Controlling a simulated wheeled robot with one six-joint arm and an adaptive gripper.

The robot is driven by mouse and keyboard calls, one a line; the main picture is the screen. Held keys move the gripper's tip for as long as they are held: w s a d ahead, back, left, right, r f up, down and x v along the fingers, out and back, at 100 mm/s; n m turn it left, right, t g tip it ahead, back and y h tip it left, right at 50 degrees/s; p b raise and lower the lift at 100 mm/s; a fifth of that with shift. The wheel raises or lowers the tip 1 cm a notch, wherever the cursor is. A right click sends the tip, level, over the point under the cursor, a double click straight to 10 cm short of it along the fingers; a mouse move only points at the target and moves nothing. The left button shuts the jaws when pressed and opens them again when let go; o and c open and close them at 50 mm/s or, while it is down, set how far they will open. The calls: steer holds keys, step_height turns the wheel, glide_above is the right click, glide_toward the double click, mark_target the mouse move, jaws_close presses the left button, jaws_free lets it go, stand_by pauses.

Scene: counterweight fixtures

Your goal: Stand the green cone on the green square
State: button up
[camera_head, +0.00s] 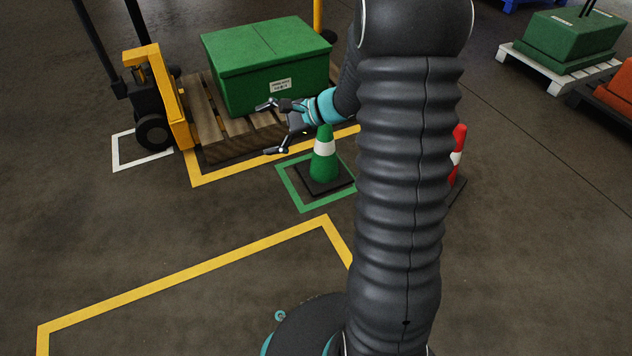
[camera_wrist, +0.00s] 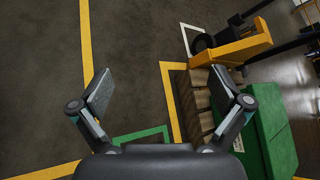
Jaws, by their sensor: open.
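The green cone (camera_head: 323,168), with a white band and dark square base, stands upright on the floor within the green square (camera_head: 289,188). Its base appears to lie inside the green outline, though my arm hides part of the right side. My gripper (camera_head: 267,130) is open and empty, at the upper left of the cone in the head view and apart from it as far as I can tell. In the wrist view the open fingers (camera_wrist: 168,94) have nothing between them. Part of the green square (camera_wrist: 140,136) shows below them there; the cone is not visible.
A green box (camera_head: 262,62) sits on a wooden pallet (camera_head: 238,150) behind, with a yellow pallet jack (camera_head: 168,98) at its left. A red cone (camera_head: 458,150) is partly hidden behind my arm. The floor at front left, with yellow lines (camera_head: 185,273), is clear.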

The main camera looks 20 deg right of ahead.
steer(key=s+a+r+n+g+h, duration=0.2)
steer(key=s+a+r+n, duration=0.15)
steer(key=s, duration=0.45)
steer(key=s+a+r+n+g+h, duration=0.25)
steer(key=s+r+n, duration=0.2)
steer(key=s, duration=0.35)
steer(key=s+d+r+n+t+h, duration=0.1)
steer(key=s+d+n+t+h, duration=0.1)
steer(key=s, duration=0.4)
steer(key=s+d+r+n+t+h, duration=0.2)
steer(key=s+d+n+h, duration=0.2)
steer(key=s+n, duration=0.2)
steer(key=shift+s+d+h, duration=0.15)
steer(key=shift+s+h, duration=0.2)
steer(key=shift+s, duration=0.25)
